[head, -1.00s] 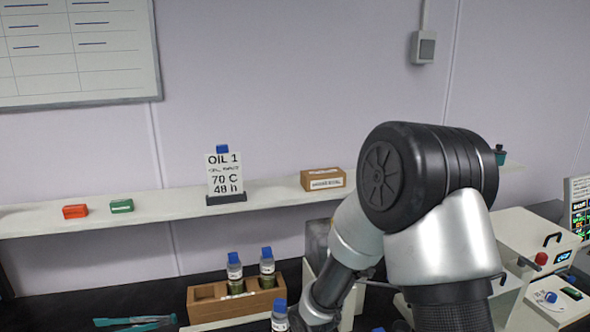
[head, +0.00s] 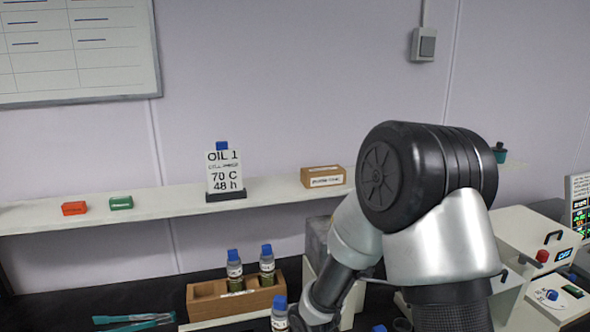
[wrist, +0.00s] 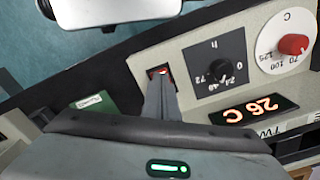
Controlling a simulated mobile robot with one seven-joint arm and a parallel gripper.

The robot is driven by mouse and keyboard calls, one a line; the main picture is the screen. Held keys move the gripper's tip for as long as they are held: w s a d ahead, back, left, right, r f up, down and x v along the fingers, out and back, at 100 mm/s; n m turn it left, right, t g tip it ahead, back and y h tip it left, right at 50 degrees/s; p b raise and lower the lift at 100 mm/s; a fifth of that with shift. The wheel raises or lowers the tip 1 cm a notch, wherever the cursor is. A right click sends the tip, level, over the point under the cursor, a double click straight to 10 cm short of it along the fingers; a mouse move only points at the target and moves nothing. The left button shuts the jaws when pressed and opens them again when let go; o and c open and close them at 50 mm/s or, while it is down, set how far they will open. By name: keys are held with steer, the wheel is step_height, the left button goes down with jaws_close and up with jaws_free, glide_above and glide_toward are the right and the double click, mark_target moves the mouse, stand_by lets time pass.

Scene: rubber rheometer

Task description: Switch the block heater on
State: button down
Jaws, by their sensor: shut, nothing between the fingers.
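In the wrist view the block heater's pale front panel (wrist: 205,52) appears upside down. It carries a small dark-framed switch with red on it (wrist: 154,72), a black hour knob (wrist: 219,76), a red-capped temperature knob (wrist: 293,44) and a lit orange display (wrist: 254,110) that reads 26 C. My gripper (wrist: 161,84) is shut and empty. Its fingertips are right at the switch and hide part of it. I cannot tell whether they touch it or which way the switch is set. In the head view my arm hides the gripper and much of the bench there.
A wooden rack (head: 212,301) with blue-capped bottles stands on the dark bench, with teal-handled tongs (head: 135,321) to its left. A shelf (head: 110,212) along the wall carries an OIL 1 card (head: 224,172). A machine with a red button (head: 528,236) stands at the right.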

step_height(320, 180, up, 7)
steer(key=p, duration=0.4)
steer(key=shift+f+p, duration=0.15)
steer(key=shift+p, duration=0.15)
steer(key=d+r+n+t, duration=0.1)
steer(key=d+r, duration=0.2)
steer(key=r, duration=0.5)
steer(key=d+r+t, duration=0.1)
steer(key=d+r, duration=0.3)
steer(key=r, duration=0.4)
steer(key=s+d+r+n+t, duration=0.1)
steer(key=s+d+r, duration=0.1)
steer(key=s+r, duration=0.3)
steer(key=s+d+r+t, duration=0.1)
steer(key=s+r+t, duration=0.1)
steer(key=s+r, duration=0.3)
step_height(320, 180, up, 4)
steer(key=shift+s+d+r+n+t, duration=0.15)
steer(key=shift+d+n+t, duration=0.15)
steer(key=shift+d+n, duration=0.1)
